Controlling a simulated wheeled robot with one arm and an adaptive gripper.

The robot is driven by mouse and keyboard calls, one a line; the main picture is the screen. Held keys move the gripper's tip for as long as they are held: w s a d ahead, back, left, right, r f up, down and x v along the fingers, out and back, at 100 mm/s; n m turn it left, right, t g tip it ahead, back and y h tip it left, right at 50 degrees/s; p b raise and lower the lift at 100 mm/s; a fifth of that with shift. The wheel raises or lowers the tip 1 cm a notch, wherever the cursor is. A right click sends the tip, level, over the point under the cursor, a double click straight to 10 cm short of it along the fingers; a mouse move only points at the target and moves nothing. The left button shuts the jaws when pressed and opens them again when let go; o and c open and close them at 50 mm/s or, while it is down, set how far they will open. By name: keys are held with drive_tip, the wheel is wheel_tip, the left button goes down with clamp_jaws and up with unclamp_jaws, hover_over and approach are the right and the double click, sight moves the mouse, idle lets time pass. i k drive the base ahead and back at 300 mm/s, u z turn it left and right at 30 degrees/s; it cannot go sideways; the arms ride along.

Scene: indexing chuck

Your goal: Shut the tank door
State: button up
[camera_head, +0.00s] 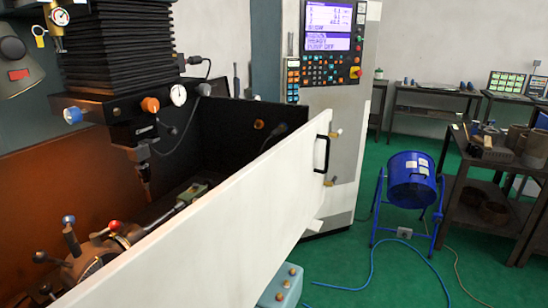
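The tank door (225,205) is a long white panel across the front of the machine's tank (60,170). It runs from the lower left up to the right in the head view. A black handle (321,153) is fixed upright near its right end, with small brass-coloured fittings (334,134) beside that end. The door's near left end runs out of the picture. I cannot tell how large any gap is between the door's right end and the tank frame. My gripper is not in view.
Inside the tank are an indexing chuck (100,250) with lever knobs and a hanging machine head (130,110). A control panel (330,50) stands behind. A blue drum fan (411,180) and a loaded dark bench (480,190) stand right. Blue hose (385,262) crosses the green floor.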

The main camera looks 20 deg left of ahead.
sight(223, 251)
drive_tip(key=u, duration=1.2)
drive_tip(key=i, duration=0.2)
drive_tip(key=u, duration=0.05)
